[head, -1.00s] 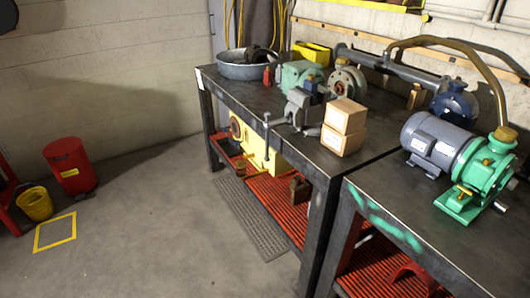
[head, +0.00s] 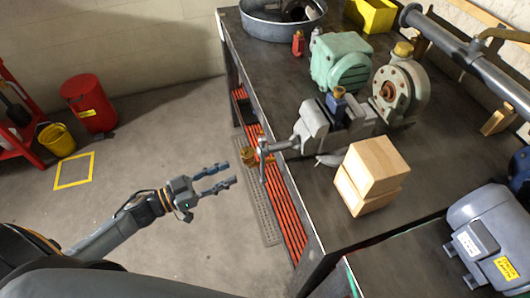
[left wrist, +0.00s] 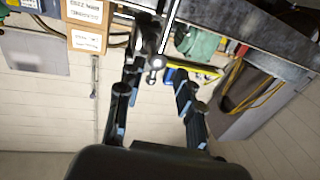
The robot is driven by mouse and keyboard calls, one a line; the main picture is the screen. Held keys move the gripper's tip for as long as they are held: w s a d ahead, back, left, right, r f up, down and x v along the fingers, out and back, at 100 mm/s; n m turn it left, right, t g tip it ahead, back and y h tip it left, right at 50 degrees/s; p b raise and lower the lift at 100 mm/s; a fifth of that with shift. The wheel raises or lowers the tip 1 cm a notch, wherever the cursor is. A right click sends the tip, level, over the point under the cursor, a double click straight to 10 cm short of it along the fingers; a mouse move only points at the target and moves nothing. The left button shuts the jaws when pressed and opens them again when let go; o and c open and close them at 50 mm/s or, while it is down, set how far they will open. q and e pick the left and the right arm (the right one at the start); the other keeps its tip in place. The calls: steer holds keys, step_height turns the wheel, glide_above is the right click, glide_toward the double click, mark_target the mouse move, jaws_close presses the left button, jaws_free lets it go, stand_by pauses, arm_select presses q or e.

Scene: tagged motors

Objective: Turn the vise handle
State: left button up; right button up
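The grey bench vise (head: 318,128) sits at the left edge of the workbench. Its handle (head: 262,160) is a thin bar standing nearly upright at the vise's front end, beyond the bench edge. My left gripper (head: 230,175) is open and empty, just left of the handle, its fingers pointing right toward it. In the left wrist view, the handle (left wrist: 157,62) with its round end knob shows ahead, between the lines of the two open fingers (left wrist: 158,78). I cannot tell whether they touch. My right gripper is not in view.
Two stacked cardboard boxes (head: 372,168) stand close beside the vise. A green motor (head: 341,62), a round pump (head: 400,90) and a metal basin (head: 283,18) are behind on the workbench (head: 425,145). The floor left of the bench is mostly clear.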

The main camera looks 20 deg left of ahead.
mark_target(263, 157)
arm_select(q)
steer(key=p+x, duration=0.2)
steer(key=x, duration=1)
steer(key=shift+w+a+f, duration=0.1)
steer(key=shift+a, duration=0.05)
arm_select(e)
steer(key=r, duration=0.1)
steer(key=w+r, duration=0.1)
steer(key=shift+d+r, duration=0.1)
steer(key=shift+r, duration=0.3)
arm_select(q)
steer(key=shift+c, duration=0.2)
steer(key=c, duration=0.7)
jaws_close()
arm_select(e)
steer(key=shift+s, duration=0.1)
